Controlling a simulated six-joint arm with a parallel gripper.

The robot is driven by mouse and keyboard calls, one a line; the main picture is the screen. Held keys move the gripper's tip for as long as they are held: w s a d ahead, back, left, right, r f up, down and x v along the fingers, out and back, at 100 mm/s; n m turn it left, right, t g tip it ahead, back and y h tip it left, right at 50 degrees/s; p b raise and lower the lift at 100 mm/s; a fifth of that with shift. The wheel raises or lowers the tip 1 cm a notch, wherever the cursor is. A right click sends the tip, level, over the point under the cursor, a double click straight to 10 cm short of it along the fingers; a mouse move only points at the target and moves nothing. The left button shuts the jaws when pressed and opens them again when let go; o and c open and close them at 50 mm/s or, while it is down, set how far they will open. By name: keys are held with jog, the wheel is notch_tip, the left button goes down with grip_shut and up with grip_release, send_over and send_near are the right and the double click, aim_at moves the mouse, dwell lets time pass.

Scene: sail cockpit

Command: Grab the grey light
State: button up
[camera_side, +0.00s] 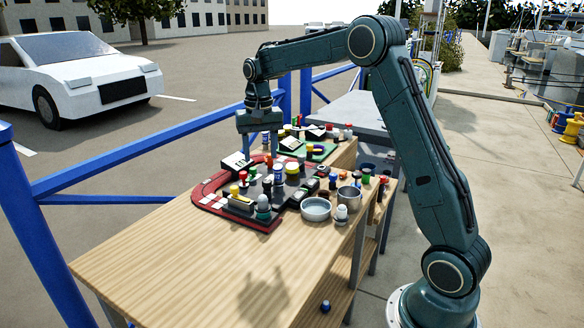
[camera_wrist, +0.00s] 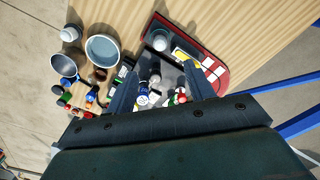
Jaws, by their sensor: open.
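A grey domed piece that looks like the grey light (camera_side: 263,207) stands upright at the front of a dark tray with a red rim (camera_side: 205,190). In the wrist view the grey light (camera_wrist: 160,41) shows as a round grey top near the tray's end, beyond my fingertips. My gripper (camera_side: 260,154) points down above the far part of the tray, farther back than the light and apart from it. In the wrist view my gripper (camera_wrist: 160,66) has its fingers spread, with small coloured parts visible between them. Nothing is held.
Several coloured parts crowd the tray, including a blue-and-white cylinder (camera_side: 278,173). A shallow metal bowl (camera_side: 316,209), a metal cup (camera_side: 349,196) and a pale domed piece (camera_side: 341,213) stand to the right. The near wooden tabletop (camera_side: 190,245) is clear. A blue railing (camera_side: 130,170) runs behind.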

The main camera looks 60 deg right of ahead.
jog(key=shift+w+d+f, duration=0.25)
jog(key=shift+d+f, duration=0.05)
jog(key=shift+f, duration=0.05)
send_over(262, 196)
jog(key=shift+f, duration=4.35)
jog(key=shift+d+f, duration=0.1)
jog(key=shift+f, duration=2.5)
jog(key=shift+c, duration=0.2)
jog(key=c, duration=1)
